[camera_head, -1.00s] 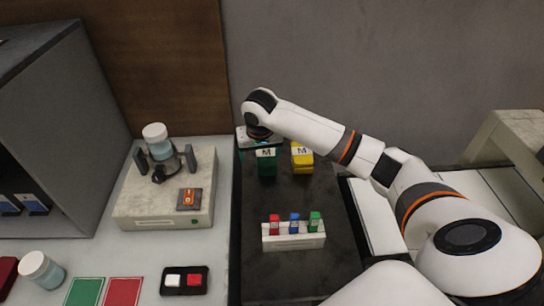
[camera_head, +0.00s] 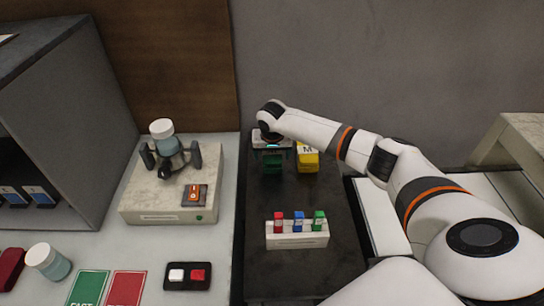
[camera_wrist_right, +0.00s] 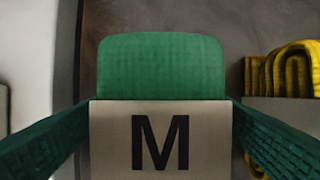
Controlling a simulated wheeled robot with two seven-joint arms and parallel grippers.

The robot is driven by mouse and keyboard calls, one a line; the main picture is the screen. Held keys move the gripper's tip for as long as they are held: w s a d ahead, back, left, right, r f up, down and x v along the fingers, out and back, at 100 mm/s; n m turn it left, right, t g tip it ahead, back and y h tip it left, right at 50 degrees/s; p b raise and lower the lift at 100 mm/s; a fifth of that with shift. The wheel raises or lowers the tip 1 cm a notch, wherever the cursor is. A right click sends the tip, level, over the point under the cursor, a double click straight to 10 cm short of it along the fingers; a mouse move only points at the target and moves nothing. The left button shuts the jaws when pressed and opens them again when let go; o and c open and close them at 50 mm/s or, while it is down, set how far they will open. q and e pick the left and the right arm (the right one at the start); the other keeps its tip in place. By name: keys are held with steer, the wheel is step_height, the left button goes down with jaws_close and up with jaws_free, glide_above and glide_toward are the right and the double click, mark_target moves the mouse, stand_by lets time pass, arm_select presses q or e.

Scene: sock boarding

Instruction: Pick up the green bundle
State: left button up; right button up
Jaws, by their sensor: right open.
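The green bundle (camera_head: 272,164) stands at the far end of the dark counter, left of a yellow bundle. My right gripper (camera_head: 272,148) is directly over it and covers its top and label. In the right wrist view the green bundle (camera_wrist_right: 160,68) fills the middle, with a pale band marked M facing the camera. The right fingers (camera_wrist_right: 160,140) are open, one on each side of the band. I cannot tell whether they touch it. My left gripper is not in view.
The yellow bundle (camera_head: 308,161) stands close on the right; it also shows in the right wrist view (camera_wrist_right: 287,70). A white rack (camera_head: 297,235) with red, blue and green pieces stands nearer. A device with a white-capped jar (camera_head: 162,130) is at left. The counter between is clear.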

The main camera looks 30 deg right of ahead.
steer(key=shift+w+d+f, duration=0.1)
steer(key=shift+f, duration=0.5)
steer(key=c, duration=1.1)
steer(key=shift+r, duration=0.1)
steer(key=shift+r, duration=0.1)
